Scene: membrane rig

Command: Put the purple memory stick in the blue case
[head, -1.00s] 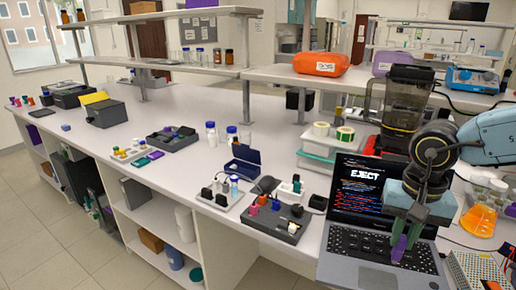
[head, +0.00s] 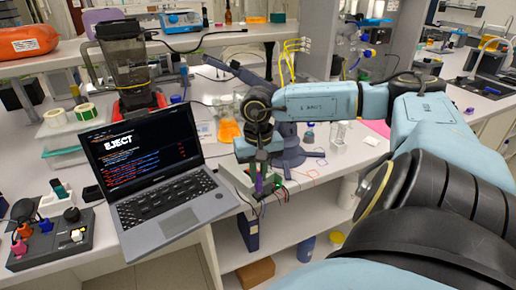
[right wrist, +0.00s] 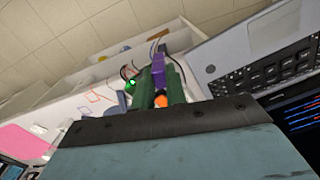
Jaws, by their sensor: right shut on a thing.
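The purple memory stick (head: 259,183) is between the fingertips of my right gripper (head: 258,178), which is shut on it. In the head view they are to the right of the open laptop (head: 168,200), apart from it, near the bench's front edge. In the right wrist view the purple stick (right wrist: 158,70) sticks out between the two green fingers (right wrist: 160,88), and a small orange patch shows behind it. The blue case is not in view now. My left gripper is not in view.
A pale box with wires (head: 235,175) lies close behind my right gripper. An orange flask (head: 228,128) and a blender (head: 130,70) stand farther back. An open shelf lies below the bench edge.

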